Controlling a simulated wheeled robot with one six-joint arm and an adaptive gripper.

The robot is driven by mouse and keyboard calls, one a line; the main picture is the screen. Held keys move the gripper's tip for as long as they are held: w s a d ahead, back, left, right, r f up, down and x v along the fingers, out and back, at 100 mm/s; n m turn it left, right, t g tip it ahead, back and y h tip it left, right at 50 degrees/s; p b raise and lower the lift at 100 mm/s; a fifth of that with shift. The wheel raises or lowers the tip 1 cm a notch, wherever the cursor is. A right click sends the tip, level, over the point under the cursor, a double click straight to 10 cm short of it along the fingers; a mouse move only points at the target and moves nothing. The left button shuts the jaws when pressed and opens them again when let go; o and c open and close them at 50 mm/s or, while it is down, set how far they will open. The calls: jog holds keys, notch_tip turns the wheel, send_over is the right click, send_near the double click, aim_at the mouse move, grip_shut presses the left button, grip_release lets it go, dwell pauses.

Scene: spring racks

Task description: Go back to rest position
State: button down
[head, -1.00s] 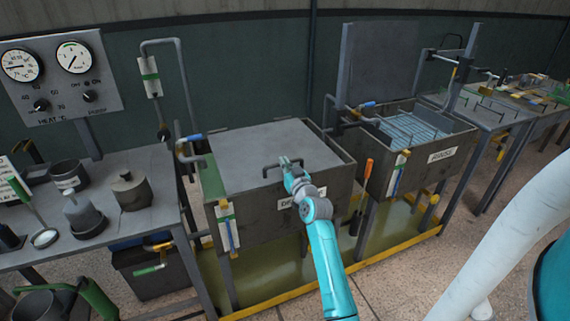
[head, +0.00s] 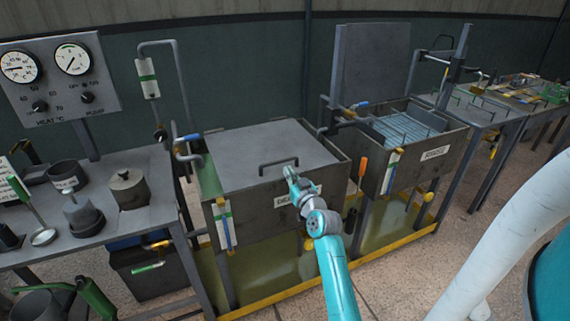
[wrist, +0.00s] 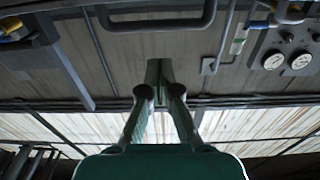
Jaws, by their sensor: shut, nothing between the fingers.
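My gripper (head: 291,172) is at the end of my teal arm, at the front edge of the closed tank on the left, just in front of its lid handle (head: 278,163). In the wrist view my gripper (wrist: 160,66) has its two green fingers together, with nothing between them. The lid (head: 250,150) lies flat on the tank. A dark handle shape (wrist: 158,22) shows ahead of the fingertips at the top of the wrist view, with a gap between them.
The rinse tank (head: 430,160) stands open to the right, its lid (head: 372,65) upright behind it. A workbench (head: 150,215) with pots is at left, below a gauge panel (head: 60,75). A yellow-edged drip tray (head: 275,295) lies under the tanks.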

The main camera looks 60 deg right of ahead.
jog(key=shift+s+a+f, duration=0.3)
jog(key=shift+s, duration=0.15)
jog(key=shift+s+a+f, duration=0.25)
jog(key=shift+s+f, duration=0.05)
jog(key=shift+s, duration=0.15)
jog(key=s+a+f+n+y, duration=0.1)
jog(key=s+a+f, duration=0.35)
jog(key=a, duration=0.45)
jog(key=s+a+f+y, duration=0.1)
jog(key=s+a+f, duration=0.35)
jog(key=a, duration=0.45)
jog(key=s+a+f+n+y, duration=0.15)
jog(key=s+a+f, duration=0.3)
jog(key=a, duration=0.55)
jog(key=s+a+r+n+y, duration=0.2)
jog(key=s+a, duration=0.5)
jog(key=s, duration=0.4)
jog(key=s+a+r+n+g+y, duration=0.1)
jog(key=s+a+r+y, duration=0.3)
jog(key=s+a, duration=0.4)
jog(key=s+n, duration=0.1)
jog(key=s, duration=0.3)
jog(key=shift+s+r, duration=0.15)
jog(key=shift+r, duration=0.15)
